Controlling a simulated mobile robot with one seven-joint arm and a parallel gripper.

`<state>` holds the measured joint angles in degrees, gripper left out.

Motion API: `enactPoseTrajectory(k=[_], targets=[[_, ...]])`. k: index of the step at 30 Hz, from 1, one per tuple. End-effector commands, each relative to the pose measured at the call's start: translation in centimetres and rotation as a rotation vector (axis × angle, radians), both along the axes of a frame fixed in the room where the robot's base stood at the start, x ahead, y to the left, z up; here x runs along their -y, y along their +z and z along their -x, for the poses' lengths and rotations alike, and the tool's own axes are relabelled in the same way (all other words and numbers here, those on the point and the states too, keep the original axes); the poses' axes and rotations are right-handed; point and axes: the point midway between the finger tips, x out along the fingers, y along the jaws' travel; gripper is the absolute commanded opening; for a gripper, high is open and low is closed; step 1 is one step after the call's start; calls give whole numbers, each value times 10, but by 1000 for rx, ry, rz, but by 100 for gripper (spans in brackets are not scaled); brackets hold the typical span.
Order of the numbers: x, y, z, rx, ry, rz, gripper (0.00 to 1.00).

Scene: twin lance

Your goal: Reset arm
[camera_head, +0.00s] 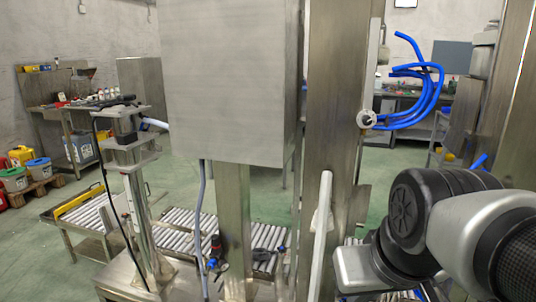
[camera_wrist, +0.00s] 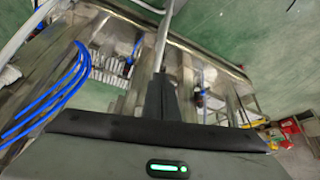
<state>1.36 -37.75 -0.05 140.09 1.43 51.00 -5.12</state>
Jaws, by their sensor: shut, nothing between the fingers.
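My arm shows at the right of the head view, with a black ribbed joint and silver-grey links bent close to the camera. The gripper itself cannot be made out there. In the wrist view my gripper (camera_wrist: 160,84) points away from the camera, its dark fingers together with nothing between them. A green light glows on the wrist housing below it. Beyond the fingers lie blurred metal frames and green floor.
A large metal cabinet (camera_head: 228,80) and a steel column (camera_head: 335,120) stand in front of me. Blue hoses (camera_head: 425,90) hang right of the column, near my arm. Roller conveyors (camera_head: 185,232) lie low behind.

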Motion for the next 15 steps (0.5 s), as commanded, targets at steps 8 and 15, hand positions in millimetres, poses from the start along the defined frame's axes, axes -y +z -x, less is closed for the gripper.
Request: enactPoseTrajectory(k=[8,15], targets=[[-2,40,21,25,-52,-17,0],[-2,102,20,26,-51,-16,0]])
